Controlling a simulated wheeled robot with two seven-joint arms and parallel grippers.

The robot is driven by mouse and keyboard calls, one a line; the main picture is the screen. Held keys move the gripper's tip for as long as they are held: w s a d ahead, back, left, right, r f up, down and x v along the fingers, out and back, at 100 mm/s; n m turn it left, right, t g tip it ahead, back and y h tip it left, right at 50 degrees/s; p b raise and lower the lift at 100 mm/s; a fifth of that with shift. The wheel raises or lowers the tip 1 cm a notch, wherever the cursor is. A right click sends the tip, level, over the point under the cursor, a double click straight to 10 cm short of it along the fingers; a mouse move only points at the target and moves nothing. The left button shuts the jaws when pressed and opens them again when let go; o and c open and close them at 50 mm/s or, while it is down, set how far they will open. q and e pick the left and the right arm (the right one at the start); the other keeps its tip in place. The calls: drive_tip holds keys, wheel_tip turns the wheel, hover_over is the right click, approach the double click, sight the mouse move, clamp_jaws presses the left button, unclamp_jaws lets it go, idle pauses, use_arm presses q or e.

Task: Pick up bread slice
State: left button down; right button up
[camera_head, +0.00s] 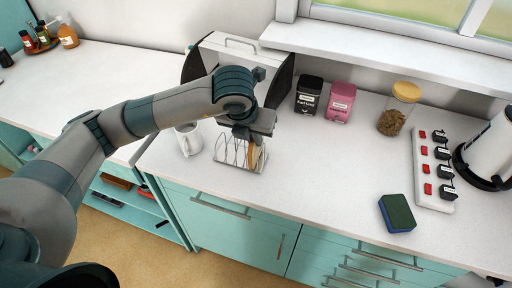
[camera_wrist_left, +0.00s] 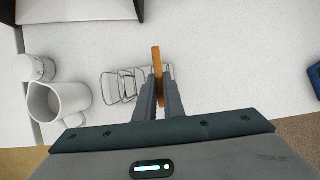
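The bread slice (camera_head: 255,157) stands on edge near the right end of a wire toast rack (camera_head: 228,152) on the white counter. In the left wrist view the brown slice (camera_wrist_left: 156,60) shows edge-on, with the rack (camera_wrist_left: 122,85) to its left. My left gripper (camera_head: 250,142) is over the right part of the rack, pointing down. In the wrist view its two fingers (camera_wrist_left: 160,88) lie on either side of the slice. I cannot tell whether they press on it. The slice's lower part is hidden. My right gripper is not in view.
A white mug (camera_head: 188,140) stands just left of the rack. A bread box (camera_head: 228,50) is behind my arm. Black (camera_head: 308,95) and pink (camera_head: 341,101) canisters and a cork-lidded jar (camera_head: 398,108) stand behind right. A sponge (camera_head: 397,213) lies right; the counter between is clear.

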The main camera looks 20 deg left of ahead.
use_arm(q)
drive_tip(key=shift+r, duration=0.15)
wheel_tip(320, 180, up, 9)
drive_tip(key=b, duration=0.3)
drive_tip(key=shift+r, duration=0.4)
idle(0.6)
